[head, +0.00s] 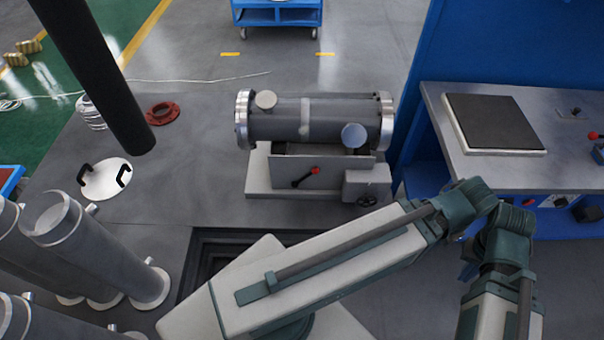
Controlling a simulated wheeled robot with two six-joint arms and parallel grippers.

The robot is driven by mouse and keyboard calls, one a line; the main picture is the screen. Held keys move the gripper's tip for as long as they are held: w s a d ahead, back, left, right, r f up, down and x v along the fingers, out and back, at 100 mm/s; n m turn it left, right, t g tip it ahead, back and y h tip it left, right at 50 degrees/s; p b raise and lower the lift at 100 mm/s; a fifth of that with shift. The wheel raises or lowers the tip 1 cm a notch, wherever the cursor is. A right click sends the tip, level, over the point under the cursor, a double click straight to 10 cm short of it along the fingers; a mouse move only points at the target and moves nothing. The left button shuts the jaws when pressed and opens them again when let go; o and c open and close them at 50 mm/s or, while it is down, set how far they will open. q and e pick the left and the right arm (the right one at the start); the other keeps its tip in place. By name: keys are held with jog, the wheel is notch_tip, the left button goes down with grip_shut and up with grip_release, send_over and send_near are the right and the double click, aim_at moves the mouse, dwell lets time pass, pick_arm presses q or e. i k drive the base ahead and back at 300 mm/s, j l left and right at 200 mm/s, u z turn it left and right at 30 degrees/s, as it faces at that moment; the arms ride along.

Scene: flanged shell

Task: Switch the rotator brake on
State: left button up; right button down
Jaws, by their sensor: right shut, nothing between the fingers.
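The rotator (265,172) stands on the floor at the centre of the head view, with a grey flanged shell (270,122) lying across it. A box with a small dark handwheel (367,199) sits at the rotator's right end. My right arm crosses the lower right, apart from the lever in the picture, and bends down out of frame. I see no fingers of either gripper.
A floor pit (205,262) with dark edges lies in front of the rotator, partly behind my arm. Grey cylinders (85,240) stand at the lower left. A white lid with black handles (105,180) lies left. A workbench (540,170) bounds the right.

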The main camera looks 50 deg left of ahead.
aim_at(315, 170)
jog(key=u, duration=1.6)
jog(key=k+j, duration=0.1)
jog(key=k+z, duration=0.05)
jog(key=k, duration=0.05)
